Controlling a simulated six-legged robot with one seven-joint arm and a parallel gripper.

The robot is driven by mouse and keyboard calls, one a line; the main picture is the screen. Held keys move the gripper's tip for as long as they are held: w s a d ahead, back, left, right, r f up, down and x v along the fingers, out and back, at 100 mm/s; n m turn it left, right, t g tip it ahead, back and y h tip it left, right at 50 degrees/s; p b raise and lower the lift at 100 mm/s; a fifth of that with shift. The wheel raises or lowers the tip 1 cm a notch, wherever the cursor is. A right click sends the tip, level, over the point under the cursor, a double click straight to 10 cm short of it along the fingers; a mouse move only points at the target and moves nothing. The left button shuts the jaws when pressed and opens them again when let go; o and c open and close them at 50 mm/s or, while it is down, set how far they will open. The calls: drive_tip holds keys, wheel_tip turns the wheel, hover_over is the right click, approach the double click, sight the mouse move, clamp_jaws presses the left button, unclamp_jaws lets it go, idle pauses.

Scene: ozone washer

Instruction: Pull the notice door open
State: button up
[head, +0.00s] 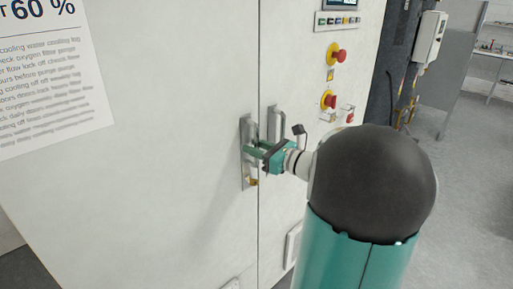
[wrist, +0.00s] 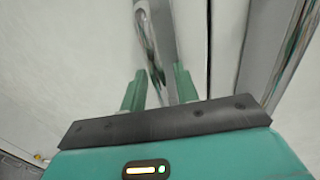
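The notice door (head: 170,160) is the left white cabinet door, with a printed notice (head: 45,75) at its upper left. It looks closed, in line with the right door (head: 300,100). Its upright metal handle (head: 247,135) sits near the seam between the doors. My gripper (head: 257,149) is at this handle, reaching in from the right. In the wrist view, its two teal fingers (wrist: 159,88) stand apart, with a gap between them. The metal handle (wrist: 149,45) shows beyond and between the fingertips. Contact cannot be told.
A second handle (head: 275,122) is on the right door, close beside my gripper. Red stop buttons (head: 337,55) and a control panel are above right. Open grey floor (head: 465,190) lies to the right, with a partition (head: 460,60) behind.

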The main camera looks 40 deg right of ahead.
clamp_jaws()
drive_tip(key=shift+s, duration=0.15)
